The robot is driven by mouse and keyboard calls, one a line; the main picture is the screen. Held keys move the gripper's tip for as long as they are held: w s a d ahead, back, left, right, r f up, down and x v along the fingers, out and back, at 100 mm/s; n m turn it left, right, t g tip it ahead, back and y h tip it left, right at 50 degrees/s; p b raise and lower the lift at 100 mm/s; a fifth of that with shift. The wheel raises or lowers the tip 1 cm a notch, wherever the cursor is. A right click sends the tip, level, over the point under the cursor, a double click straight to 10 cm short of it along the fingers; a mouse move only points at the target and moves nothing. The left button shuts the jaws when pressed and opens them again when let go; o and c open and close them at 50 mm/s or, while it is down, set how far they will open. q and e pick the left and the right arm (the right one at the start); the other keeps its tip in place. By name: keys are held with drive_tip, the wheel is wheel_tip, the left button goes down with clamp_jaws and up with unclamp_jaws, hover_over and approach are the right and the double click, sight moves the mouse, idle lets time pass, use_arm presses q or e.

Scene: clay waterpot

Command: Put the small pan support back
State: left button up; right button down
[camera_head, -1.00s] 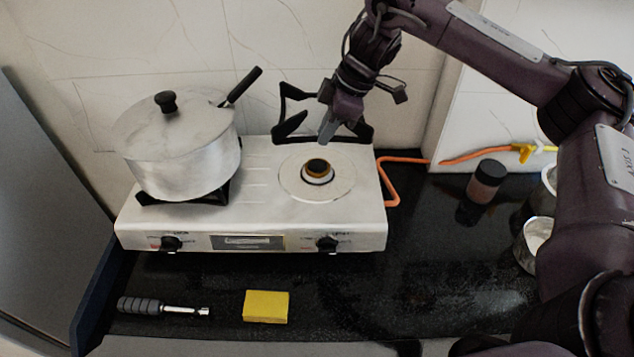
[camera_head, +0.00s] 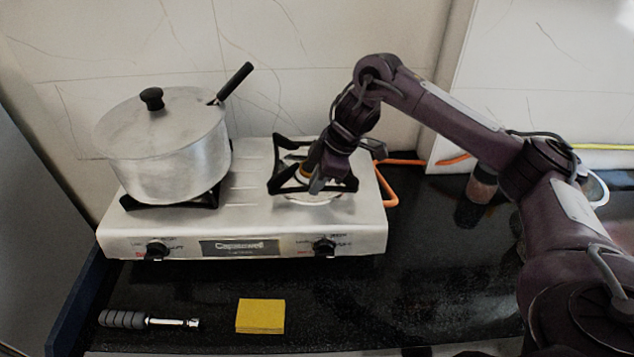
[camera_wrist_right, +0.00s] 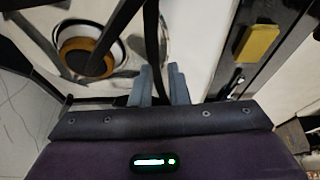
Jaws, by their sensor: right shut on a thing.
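The small pan support (camera_head: 284,180), a black metal frame with prongs, is at the right burner (camera_head: 312,199) of the silver gas stove (camera_head: 130,235). It looks roughly level around the burner; I cannot tell whether it touches the stove top. My right gripper (camera_head: 318,184) is shut on the support's front right part. In the right wrist view, the fingers (camera_wrist_right: 159,84) close on a black bar of the support (camera_wrist_right: 151,45), with the brass-coloured burner (camera_wrist_right: 85,52) beside it. My arm hides part of the support. My left gripper is not in view.
A lidded aluminium pot (camera_head: 165,165) stands on the left burner, its handle pointing up right. An orange hose (camera_head: 388,190) runs at the stove's right. A yellow sponge (camera_head: 260,316) and grey-handled tool (camera_head: 145,320) lie in front.

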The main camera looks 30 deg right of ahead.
drive_tip(key=shift+f, duration=0.15)
drive_tip(key=shift+f, duration=0.35)
drive_tip(key=c, duration=1.4)
unclamp_jaws()
drive_tip(key=p+v, duration=0.4)
drive_tip(key=v, duration=0.9)
drive_tip(key=shift+a+r, duration=0.15)
